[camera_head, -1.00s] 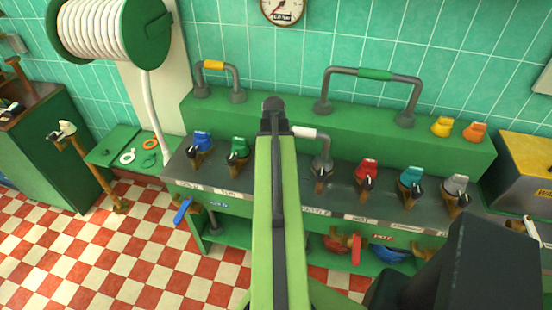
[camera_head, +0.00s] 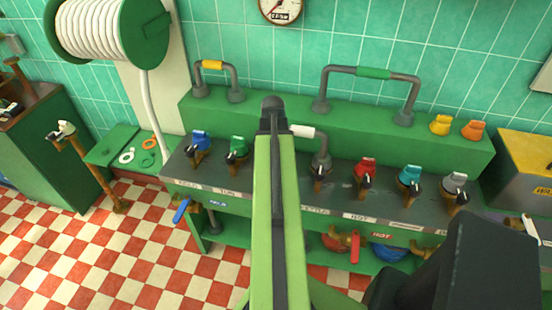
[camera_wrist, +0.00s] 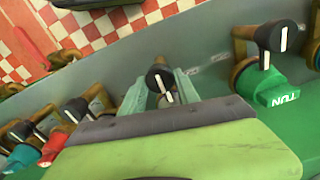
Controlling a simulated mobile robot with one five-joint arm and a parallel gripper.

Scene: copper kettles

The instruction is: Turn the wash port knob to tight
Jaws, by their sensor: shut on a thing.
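My gripper (camera_wrist: 160,82) is shut on a black knob (camera_wrist: 159,76) with a white pointer line, in the middle of the wrist view. One grey-green jaw is on each side of it. The knob's label is hidden, so I cannot read that it is the wash port. In the head view my gripper (camera_head: 272,115) is at the counter, and my green arm covers the held knob. The green TUN valve (camera_head: 238,150) stands to its left; it is at the right in the wrist view (camera_wrist: 278,92).
A blue valve (camera_head: 199,140), a red valve (camera_head: 365,168), a teal valve (camera_head: 410,176) and a grey valve (camera_head: 454,184) stand along the grey counter (camera_head: 340,203). A pipe with a white grip (camera_head: 303,131) is close right of my arm. Grey pipe handles rise behind.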

